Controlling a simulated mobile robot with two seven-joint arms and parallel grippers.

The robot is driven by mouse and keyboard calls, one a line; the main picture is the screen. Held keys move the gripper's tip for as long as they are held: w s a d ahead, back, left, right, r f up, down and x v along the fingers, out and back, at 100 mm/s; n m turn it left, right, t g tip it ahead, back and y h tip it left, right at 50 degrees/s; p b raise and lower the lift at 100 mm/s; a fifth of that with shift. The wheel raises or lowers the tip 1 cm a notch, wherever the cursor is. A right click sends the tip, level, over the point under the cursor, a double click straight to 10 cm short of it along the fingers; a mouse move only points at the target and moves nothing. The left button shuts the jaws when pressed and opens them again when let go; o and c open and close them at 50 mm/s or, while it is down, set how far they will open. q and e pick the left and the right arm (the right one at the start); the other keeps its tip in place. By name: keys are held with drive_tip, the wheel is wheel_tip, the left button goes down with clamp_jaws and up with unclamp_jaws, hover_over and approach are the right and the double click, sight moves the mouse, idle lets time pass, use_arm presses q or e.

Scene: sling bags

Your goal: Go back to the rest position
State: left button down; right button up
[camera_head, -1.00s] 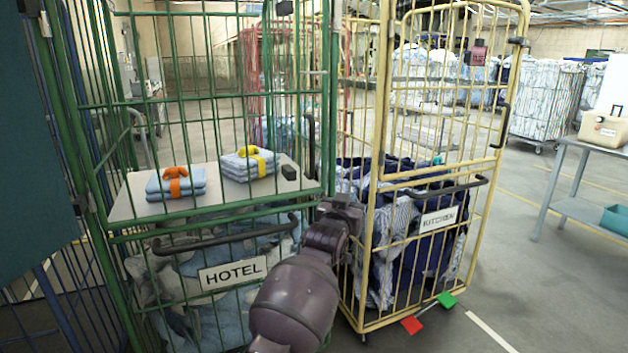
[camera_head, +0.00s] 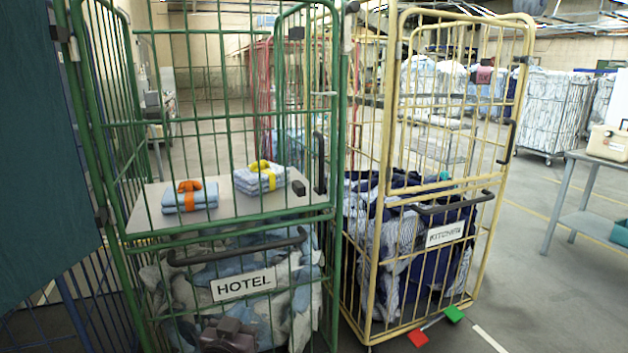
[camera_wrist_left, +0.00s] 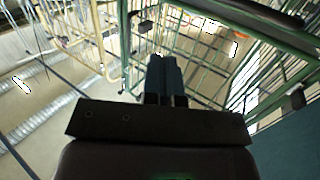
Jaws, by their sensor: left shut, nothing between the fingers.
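My left gripper (camera_wrist_left: 164,62) shows in the left wrist view with its two dark fingers together and nothing between them. In the head view only a dark part of my left arm shows at the bottom edge, in front of the green cage trolley (camera_head: 192,232) with the HOTEL sign (camera_head: 243,284). In the wrist view, green cage bars (camera_wrist_left: 205,42) lie beyond the fingers, apart from them as far as I can tell. My right gripper is in neither view.
Two folded stacks, one with an orange band (camera_head: 190,196) and one with a yellow band (camera_head: 259,177), lie on the green trolley's shelf (camera_head: 148,213). A yellow cage trolley (camera_head: 376,215) with a KITCHEN sign (camera_head: 445,234) stands right of it. A grey table (camera_head: 588,188) is far right.

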use_arm(q)
drive_tip(key=s+a+f+g+y, duration=0.1)
drive_tip(key=s+a+f, duration=0.3)
drive_tip(key=s, duration=0.7)
drive_tip(key=s+a+f+g+y+p, duration=0.1)
drive_tip(key=s+a+f+g, duration=0.2)
drive_tip(key=s+f, duration=0.4)
drive_tip(key=s+a+f+n+g+y+p, duration=0.1)
drive_tip(key=s+a+f, duration=0.4)
drive_tip(key=s, duration=1.1)
drive_tip(key=shift+a+f+g, duration=0.35)
drive_tip(key=shift+a+g, duration=0.15)
drive_tip(key=shift+s, duration=0.1)
